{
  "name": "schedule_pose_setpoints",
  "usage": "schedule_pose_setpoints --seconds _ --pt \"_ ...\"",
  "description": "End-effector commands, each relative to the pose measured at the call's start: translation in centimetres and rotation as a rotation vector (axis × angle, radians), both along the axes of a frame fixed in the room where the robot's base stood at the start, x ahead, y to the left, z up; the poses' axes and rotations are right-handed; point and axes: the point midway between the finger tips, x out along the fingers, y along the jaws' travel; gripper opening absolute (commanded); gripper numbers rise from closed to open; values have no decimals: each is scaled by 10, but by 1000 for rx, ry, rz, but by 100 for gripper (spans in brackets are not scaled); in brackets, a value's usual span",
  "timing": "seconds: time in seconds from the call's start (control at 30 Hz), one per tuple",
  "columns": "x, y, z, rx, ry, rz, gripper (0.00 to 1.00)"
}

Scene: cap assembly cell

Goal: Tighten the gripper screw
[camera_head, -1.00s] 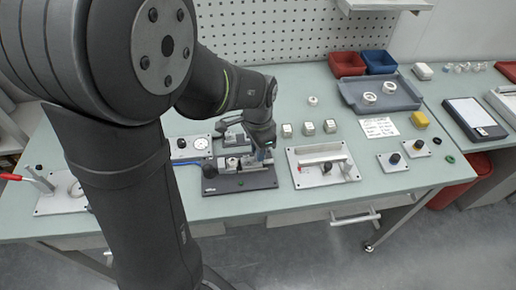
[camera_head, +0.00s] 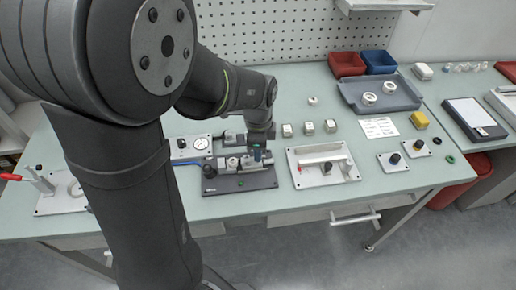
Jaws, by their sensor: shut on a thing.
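The clamping fixture, a dark base plate (camera_head: 226,186) with silver metal blocks (camera_head: 233,164) on top, sits near the front of the bench, left of centre. My gripper (camera_head: 257,157) points down at the right end of these blocks. It is shut at the place of the gripper screw, and the screw itself is hidden by the fingers and too small to make out.
A pressure gauge panel (camera_head: 194,147) stands left of the fixture, and a light plate with a handle (camera_head: 323,164) stands right. Several small white blocks (camera_head: 308,128) sit behind. Farther right are a grey tray (camera_head: 403,98) and two knob plates (camera_head: 392,162).

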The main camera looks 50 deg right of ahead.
Motion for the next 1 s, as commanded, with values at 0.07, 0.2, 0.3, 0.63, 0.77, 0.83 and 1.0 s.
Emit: schedule_pose_setpoints --seconds 0.07,0.2,0.3,0.63,0.77,0.83,1.0 --pt "0 -2 2 -6 -2 -3 0" --pt "0 -2 2 -6 -2 -3 0" --pt "0 -2 2 -6 -2 -3 0" --pt "0 -1 1 -2 0 -2 41" --pt "0 -1 1 -2 0 -2 41" --pt "0 -1 5 -2 0 -2 41" --pt "0 -1 31 -7 -2 -2 41"
